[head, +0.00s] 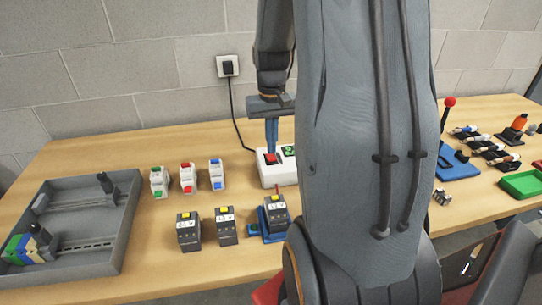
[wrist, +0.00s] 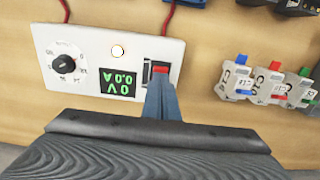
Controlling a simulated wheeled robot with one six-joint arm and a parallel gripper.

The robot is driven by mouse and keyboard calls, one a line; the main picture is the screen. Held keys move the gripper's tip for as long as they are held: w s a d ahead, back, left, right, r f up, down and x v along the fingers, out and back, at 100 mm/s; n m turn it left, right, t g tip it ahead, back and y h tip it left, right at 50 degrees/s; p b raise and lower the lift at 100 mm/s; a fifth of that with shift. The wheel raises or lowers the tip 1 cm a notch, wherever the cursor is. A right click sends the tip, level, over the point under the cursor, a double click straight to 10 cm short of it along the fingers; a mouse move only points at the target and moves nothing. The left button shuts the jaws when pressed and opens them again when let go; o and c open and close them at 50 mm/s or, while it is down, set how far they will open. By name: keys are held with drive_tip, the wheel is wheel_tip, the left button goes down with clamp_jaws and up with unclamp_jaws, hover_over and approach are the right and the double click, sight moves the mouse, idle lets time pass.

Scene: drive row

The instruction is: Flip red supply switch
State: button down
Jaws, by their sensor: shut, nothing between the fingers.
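The power supply is a white box (head: 266,181) near the back of the table, partly hidden behind my arm in the head view. Its red switch (head: 271,158) sits at the left end of its top face. In the wrist view the supply (wrist: 90,45) shows a black dial, a round lit lamp, a green display reading zeros and the red switch (wrist: 160,69). My gripper (head: 272,148) points down with its fingers together and empty. In the wrist view the fingertips (wrist: 161,78) are right at the switch's near edge; whether they touch it I cannot tell.
Three small modules (head: 188,178) with green, red and blue parts stand left of the supply. Several dark drives (head: 227,226) stand in front. A grey tray (head: 125,235) lies at the left. A blue stand (head: 460,168) and green tray (head: 522,184) are at the right.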

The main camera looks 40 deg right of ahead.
sight(271, 157)
drive_tip(key=shift+f+b, duration=0.45)
drive_tip(key=shift+f, duration=0.6)
idle(1.0)
drive_tip(key=shift+r, duration=0.1)
wheel_tip(271, 157, up, 7)
drive_tip(key=p, duration=0.6)
idle(0.3)
idle(0.4)
drive_tip(key=s+a+f+n+b, duration=0.1)
drive_tip(key=s+a, duration=0.1)
drive_tip(key=a, duration=0.5)
drive_tip(key=s+a+f+n+t+b, duration=0.1)
drive_tip(key=s+a+n, duration=0.1)
drive_tip(key=a, duration=0.5)
drive_tip(key=s+a+f+n+b, duration=0.1)
drive_tip(key=s+a, duration=0.3)
drive_tip(key=a, duration=0.4)
drive_tip(key=shift+f+n+b, duration=0.3)
drive_tip(key=shift+n+b, duration=0.3)
